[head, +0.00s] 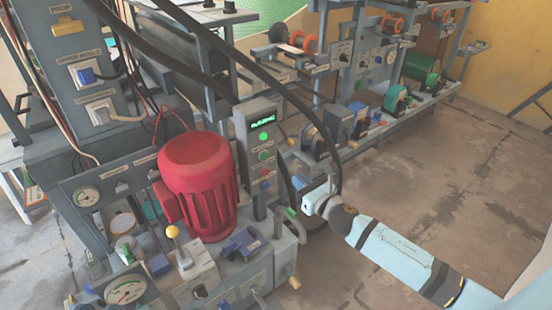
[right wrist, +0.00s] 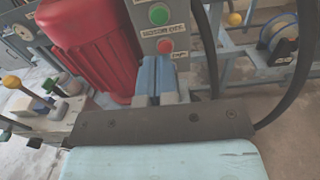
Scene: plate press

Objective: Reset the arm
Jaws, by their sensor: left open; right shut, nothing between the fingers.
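My right arm (head: 405,258) comes in from the lower right in the head view. Its gripper (right wrist: 157,68) is shut and empty in the right wrist view, with the two fingers side by side. The fingers overlap the lower part of a grey control panel (right wrist: 158,40) with green and red buttons; I cannot tell the exact gap. In the head view the wrist end stands right of the same panel (head: 262,165), past the machine's right edge. My left gripper is not in view.
A red motor (head: 197,180) stands left of the panel. A yellow-knobbed lever (head: 173,232) and gauge (head: 126,290) are at the front. Black hoses (head: 275,85) arch overhead and hang near my wrist. A rack with spools (head: 397,97) stands behind. Floor (head: 440,190) at right is clear.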

